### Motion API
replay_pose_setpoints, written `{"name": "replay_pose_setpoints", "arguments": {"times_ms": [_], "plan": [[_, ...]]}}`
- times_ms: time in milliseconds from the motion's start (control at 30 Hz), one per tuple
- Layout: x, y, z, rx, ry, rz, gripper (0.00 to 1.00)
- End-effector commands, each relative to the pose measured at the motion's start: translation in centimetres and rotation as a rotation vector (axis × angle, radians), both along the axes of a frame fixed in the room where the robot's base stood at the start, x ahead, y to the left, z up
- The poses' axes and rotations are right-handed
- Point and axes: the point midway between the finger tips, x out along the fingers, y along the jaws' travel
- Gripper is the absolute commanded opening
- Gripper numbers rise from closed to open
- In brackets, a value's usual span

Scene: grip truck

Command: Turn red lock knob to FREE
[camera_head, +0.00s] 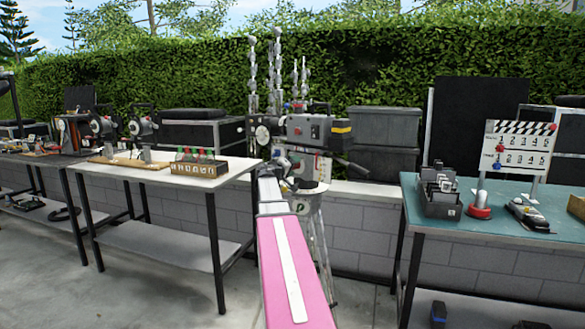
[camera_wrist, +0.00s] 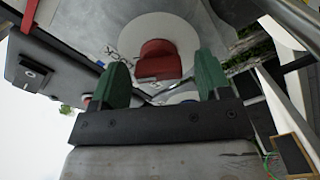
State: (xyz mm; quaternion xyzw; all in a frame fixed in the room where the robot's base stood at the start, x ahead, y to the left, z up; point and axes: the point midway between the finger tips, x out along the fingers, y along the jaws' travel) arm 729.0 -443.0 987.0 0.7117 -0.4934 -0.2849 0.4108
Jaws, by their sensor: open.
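The red lock knob (camera_wrist: 160,60) shows in the wrist view on a pale round plate (camera_wrist: 185,32), with dark lettering beside it that I cannot read for certain. My gripper (camera_wrist: 164,64) is open, its two green fingers one to each side of the knob in the picture. A gap shows between the knob and each finger; how far the tips are from the plate is hard to tell. In the head view, my pink arm reaches to the camera rig on a tripod (camera_head: 312,232). The gripper is small there, and I cannot make out the knob clearly.
A white-topped table (camera_head: 215,178) with a bottle rack (camera_head: 200,167) stands left of the arm. A teal-topped table (camera_head: 470,226) with a clapperboard (camera_head: 517,146) stands on the right. Black cases (camera_head: 203,130) and a low block wall lie behind. In the wrist view, dark rig parts crowd both sides.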

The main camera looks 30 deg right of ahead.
Motion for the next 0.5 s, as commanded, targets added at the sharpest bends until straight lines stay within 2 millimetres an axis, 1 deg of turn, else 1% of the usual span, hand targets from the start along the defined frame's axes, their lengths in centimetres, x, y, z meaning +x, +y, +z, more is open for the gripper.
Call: {"name": "replay_pose_setpoints", "arguments": {"times_ms": [200,233,267,300,367,400,500], "plan": [[-0.01,-0.04,0.0,0.0,0.0,0.0,0.7],[-0.01,-0.04,0.0,0.0,0.0,0.0,0.67],[-0.01,-0.04,0.0,0.0,0.0,0.0,0.57],[-0.01,-0.04,0.0,0.0,0.0,0.0,0.44],[0.0,-0.03,0.0,0.0,0.0,0.0,0.25],[-0.01,-0.02,0.0,0.0,0.0,0.0,0.21],[0.0,-0.02,-0.01,0.0,0.0,0.0,0.21]]}}
